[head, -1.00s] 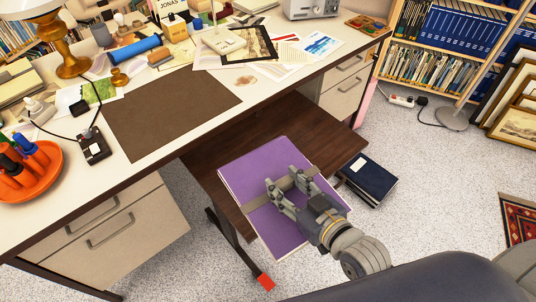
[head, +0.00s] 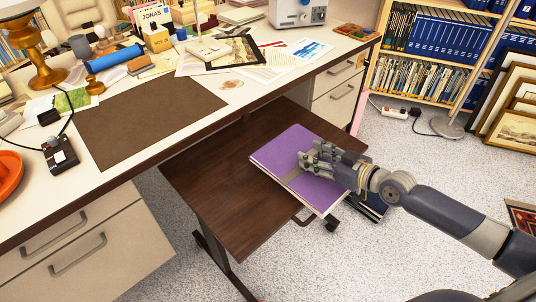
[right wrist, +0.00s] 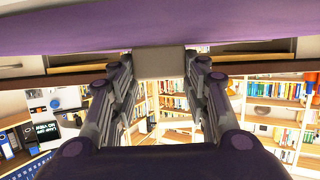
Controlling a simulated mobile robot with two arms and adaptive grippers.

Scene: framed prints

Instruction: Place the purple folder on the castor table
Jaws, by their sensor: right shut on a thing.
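The purple folder (head: 285,149) lies roughly flat over the right part of the dark brown castor table (head: 215,185), with its front right corner past the table's edge. A grey-brown band crosses the folder. My right gripper (head: 310,157) comes in from the right and is shut on the folder at its right half. I cannot tell whether the folder touches the tabletop. In the right wrist view the folder (right wrist: 60,30) fills the top as a purple sheet, with the fingers (right wrist: 160,75) below it. My left gripper is out of view.
The white desk (head: 235,95) with a brown mat (head: 150,118) overhangs the table's back. A dark blue book (head: 372,205) lies on the floor, partly behind my right arm. Desk drawers (head: 75,245) stand at the left. The table's left part is bare.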

